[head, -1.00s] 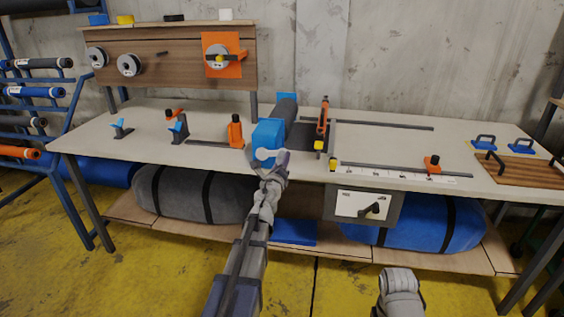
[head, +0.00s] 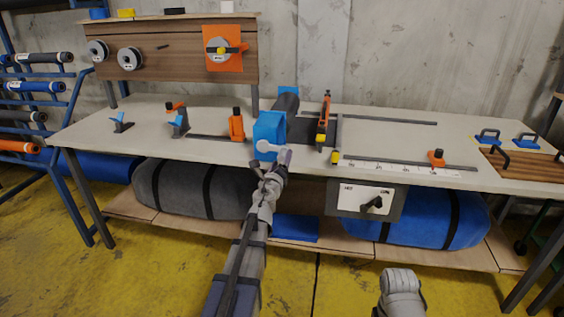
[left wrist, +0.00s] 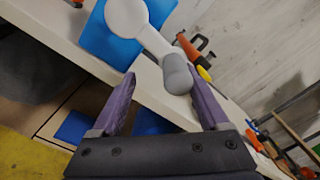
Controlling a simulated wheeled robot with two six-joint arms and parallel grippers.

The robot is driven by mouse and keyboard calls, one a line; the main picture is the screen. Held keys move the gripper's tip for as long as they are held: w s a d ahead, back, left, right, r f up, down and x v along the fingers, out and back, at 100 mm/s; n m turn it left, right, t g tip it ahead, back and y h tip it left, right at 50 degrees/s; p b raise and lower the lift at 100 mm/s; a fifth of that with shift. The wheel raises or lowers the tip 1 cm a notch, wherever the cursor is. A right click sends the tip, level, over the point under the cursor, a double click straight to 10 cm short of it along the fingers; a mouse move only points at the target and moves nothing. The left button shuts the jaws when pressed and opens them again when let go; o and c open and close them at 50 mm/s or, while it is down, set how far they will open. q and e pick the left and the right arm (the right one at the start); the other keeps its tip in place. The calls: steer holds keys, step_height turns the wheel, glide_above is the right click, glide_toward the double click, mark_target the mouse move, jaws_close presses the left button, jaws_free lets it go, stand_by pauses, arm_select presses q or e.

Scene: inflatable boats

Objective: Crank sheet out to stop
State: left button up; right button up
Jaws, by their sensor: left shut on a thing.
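A blue roller block (head: 269,130) with a dark roll (head: 287,104) stands mid-bench. A pale crank arm (head: 267,147) is on its front; the wrist view shows this crank (left wrist: 128,18) ending in a grey knob (left wrist: 177,73). My left gripper (head: 272,168) is at the crank, its purple fingers (left wrist: 168,100) either side of the knob, shut on it. A dark sheet (head: 301,131) lies right of the block and runs under an orange-and-black bar (head: 323,122). An orange stop (head: 437,158) sits on the rail at the white scale (head: 383,166). My right gripper is out of view.
Blue and orange clamps (head: 180,122) and an orange block (head: 236,125) stand on the left bench top. A panel with a black knob (head: 374,202) hangs on the front edge.

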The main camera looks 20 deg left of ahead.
arm_select(q)
steer(key=o, duration=0.8)
steer(key=shift+s+a, duration=0.15)
steer(key=shift+a, duration=0.4)
steer(key=shift+c, duration=0.2)
steer(key=shift+d, duration=0.15)
steer(key=v, duration=0.9)
steer(key=shift+d, duration=0.2)
